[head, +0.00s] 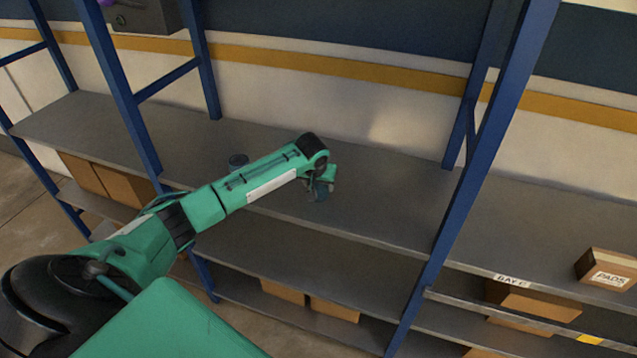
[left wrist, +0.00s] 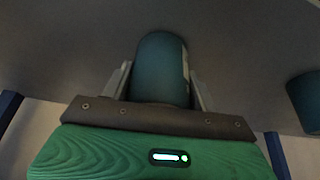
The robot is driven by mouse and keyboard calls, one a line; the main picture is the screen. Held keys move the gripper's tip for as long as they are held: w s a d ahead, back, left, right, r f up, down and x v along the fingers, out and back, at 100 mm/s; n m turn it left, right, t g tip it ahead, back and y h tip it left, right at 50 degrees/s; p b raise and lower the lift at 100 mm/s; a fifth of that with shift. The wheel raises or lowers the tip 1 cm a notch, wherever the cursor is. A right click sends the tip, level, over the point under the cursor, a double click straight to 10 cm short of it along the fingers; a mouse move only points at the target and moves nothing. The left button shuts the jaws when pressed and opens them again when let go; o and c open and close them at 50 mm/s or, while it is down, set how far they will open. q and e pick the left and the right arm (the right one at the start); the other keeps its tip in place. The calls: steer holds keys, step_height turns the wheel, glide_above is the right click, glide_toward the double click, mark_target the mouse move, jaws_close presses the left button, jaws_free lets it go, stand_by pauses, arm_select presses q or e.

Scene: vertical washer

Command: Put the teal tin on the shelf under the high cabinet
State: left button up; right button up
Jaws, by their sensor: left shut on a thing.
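The teal tin (left wrist: 162,70) stands between the two fingers of my left gripper (left wrist: 160,90) in the left wrist view; the gripper is shut on it. In the head view my left gripper (head: 322,186) is over the long grey middle shelf (head: 390,205), with the tin (head: 320,194) small and partly hidden by it. I cannot tell whether the tin touches the shelf. A dark grey cabinet (head: 150,18), cut off by the top edge, is high at the upper left; the grey shelf runs below it. My right gripper is not in view.
Blue uprights (head: 480,160) divide the rack. A PADS box (head: 608,268) sits far right. The shelf right of my gripper is clear.

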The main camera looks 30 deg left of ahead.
arm_select(q)
steer(key=o, duration=1.1)
steer(key=shift+f, duration=0.15)
steer(key=shift+b+v, duration=1.45)
steer(key=shift+v, duration=4.75)
steer(key=shift+w, duration=0.1)
